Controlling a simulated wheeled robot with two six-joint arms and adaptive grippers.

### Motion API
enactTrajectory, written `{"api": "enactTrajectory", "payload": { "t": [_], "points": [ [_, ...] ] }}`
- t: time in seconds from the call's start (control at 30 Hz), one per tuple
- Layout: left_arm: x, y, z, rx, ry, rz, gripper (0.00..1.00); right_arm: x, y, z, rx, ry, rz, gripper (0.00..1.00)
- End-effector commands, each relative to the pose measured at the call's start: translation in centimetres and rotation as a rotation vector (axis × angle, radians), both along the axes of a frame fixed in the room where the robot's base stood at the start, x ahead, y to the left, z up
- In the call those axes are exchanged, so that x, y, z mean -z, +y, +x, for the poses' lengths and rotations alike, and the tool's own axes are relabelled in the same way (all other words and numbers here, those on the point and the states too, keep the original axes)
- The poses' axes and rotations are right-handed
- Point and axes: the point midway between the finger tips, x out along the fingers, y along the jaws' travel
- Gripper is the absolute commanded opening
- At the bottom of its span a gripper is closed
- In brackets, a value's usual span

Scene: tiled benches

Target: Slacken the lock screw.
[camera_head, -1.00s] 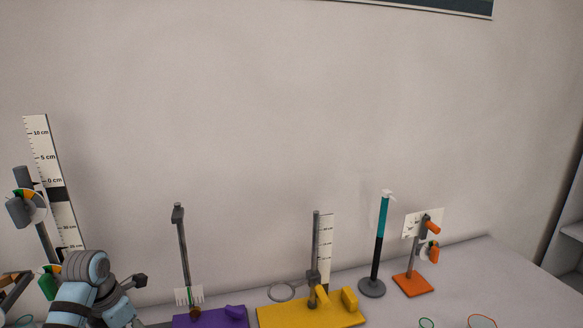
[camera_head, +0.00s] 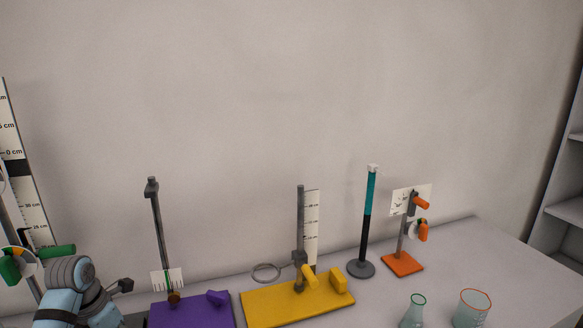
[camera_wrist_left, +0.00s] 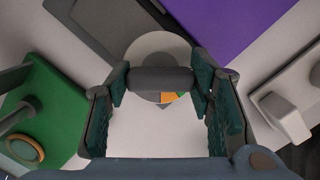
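In the left wrist view a dark grey bar-shaped knob (camera_wrist_left: 160,80) lies across a round pale dial (camera_wrist_left: 158,44) with an orange and green sector. It looks like the lock screw. My left gripper (camera_wrist_left: 160,85) has one finger at each end of this knob; contact is unclear. In the head view my left arm is at the lower left, and its fingertips are hidden. A dial with green knobs (camera_head: 60,251) stands at the left edge on a post beside a tall scale (camera_head: 28,205). My right gripper is not in view.
A purple base with a post (camera_head: 190,312), a yellow base (camera_head: 290,302), a teal and black rod stand (camera_head: 368,215) and an orange stand (camera_head: 402,263) line the bench. Glassware (camera_head: 472,308) is at the front right. The wrist view shows a green base (camera_wrist_left: 50,110).

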Motion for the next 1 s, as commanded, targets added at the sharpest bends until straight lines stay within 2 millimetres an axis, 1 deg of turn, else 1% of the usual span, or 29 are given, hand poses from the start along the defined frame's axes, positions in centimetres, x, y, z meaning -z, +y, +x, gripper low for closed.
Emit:
{"api": "enactTrajectory", "payload": {
  "t": [0.03, 0.07, 0.17, 0.23, 0.4, 0.5, 0.77, 0.83, 0.93, 0.97, 1.0],
  "points": [
    [0.0, 0.0, 0.0, 0.000, 0.002, -0.001, 0.28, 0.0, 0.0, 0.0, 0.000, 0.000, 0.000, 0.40],
    [0.0, 0.0, 0.0, 0.000, 0.002, -0.001, 0.24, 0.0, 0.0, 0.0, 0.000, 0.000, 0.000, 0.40],
    [0.0, -0.1, 0.0, -0.006, 0.002, -0.001, 0.24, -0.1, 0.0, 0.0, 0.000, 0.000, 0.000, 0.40],
    [-0.1, -0.1, -0.1, -0.042, 0.003, -0.001, 0.24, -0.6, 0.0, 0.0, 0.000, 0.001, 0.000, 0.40],
    [-0.3, -0.1, -0.1, -0.238, 0.005, -0.002, 0.24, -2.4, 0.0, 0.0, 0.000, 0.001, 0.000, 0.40],
    [-0.2, -0.1, -0.1, -0.327, 0.004, -0.001, 0.24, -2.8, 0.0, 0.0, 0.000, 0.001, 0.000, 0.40],
    [0.1, 0.0, 0.0, -0.352, 0.002, -0.001, 0.24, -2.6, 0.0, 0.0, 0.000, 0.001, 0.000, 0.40],
    [0.0, -0.1, 0.0, -0.368, 0.003, -0.002, 0.24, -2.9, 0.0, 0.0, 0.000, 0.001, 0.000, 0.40],
    [-0.1, -0.1, -0.1, -0.436, 0.004, -0.001, 0.24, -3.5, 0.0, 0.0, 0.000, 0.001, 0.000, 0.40],
    [0.0, -0.1, -0.1, -0.434, 0.004, -0.001, 0.53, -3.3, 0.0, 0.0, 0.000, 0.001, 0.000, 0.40],
    [0.1, -0.1, -0.1, -0.433, 0.004, -0.001, 0.59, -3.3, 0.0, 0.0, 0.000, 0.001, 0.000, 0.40]
  ]
}}
